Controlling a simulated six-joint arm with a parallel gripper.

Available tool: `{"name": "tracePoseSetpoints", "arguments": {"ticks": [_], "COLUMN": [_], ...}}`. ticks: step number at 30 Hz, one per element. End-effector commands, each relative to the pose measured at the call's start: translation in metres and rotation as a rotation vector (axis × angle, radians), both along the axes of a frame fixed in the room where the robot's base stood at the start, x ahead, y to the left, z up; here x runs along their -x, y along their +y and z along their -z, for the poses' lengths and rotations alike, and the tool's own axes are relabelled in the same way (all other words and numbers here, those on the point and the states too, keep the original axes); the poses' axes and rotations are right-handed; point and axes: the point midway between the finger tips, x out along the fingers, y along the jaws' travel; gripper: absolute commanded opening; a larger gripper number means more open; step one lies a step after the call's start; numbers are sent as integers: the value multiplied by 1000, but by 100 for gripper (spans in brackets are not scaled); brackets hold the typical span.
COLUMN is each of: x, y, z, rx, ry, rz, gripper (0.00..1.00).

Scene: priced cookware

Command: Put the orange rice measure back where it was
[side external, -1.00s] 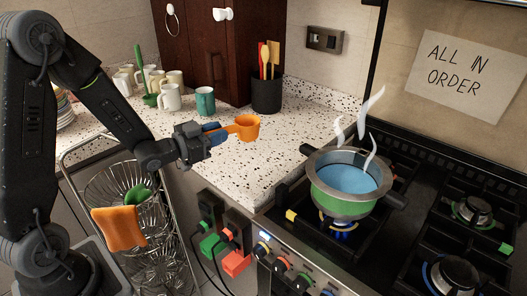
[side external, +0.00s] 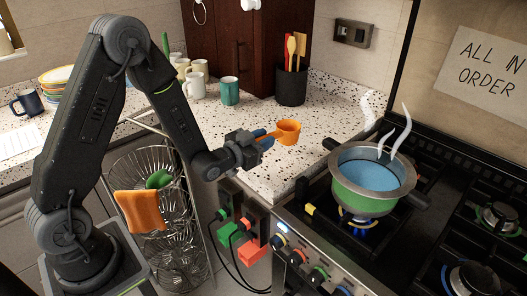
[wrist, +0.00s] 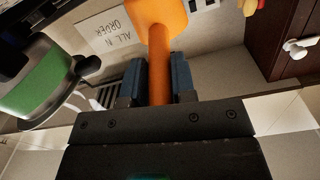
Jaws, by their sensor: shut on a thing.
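The orange rice measure (side external: 288,132) is a small cup with a straight handle, its opening facing up in the side view. My gripper (side external: 264,138) is shut on its handle, and the cup sticks out ahead of the fingers. In the side view it appears over the speckled counter (side external: 316,149) near its front edge; I cannot tell the height of any gap. In the wrist view the orange handle (wrist: 160,75) runs between my two blue fingertips (wrist: 157,65), with the cup part cut off at the top edge.
A steaming green pot (side external: 369,186) of blue liquid stands on a lit burner right of the measure. Behind are a teal mug (side external: 230,91), pale mugs (side external: 196,85) and a black utensil holder (side external: 291,86). A wire rack (side external: 181,225) with an orange cloth (side external: 137,209) stands below the counter.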

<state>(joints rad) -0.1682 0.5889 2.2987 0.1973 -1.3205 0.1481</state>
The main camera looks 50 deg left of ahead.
Motion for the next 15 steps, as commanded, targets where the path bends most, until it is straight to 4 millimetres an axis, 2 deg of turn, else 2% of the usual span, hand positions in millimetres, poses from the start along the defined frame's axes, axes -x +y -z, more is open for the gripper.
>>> {"name": "tracePoseSetpoints", "arguments": {"ticks": [7, 15], "x": [0, 0], "y": [0, 0], "z": [32, 39], "rx": [0, 0], "ry": [5, 0], "rz": [-1, 0], "gripper": [0, 0]}}
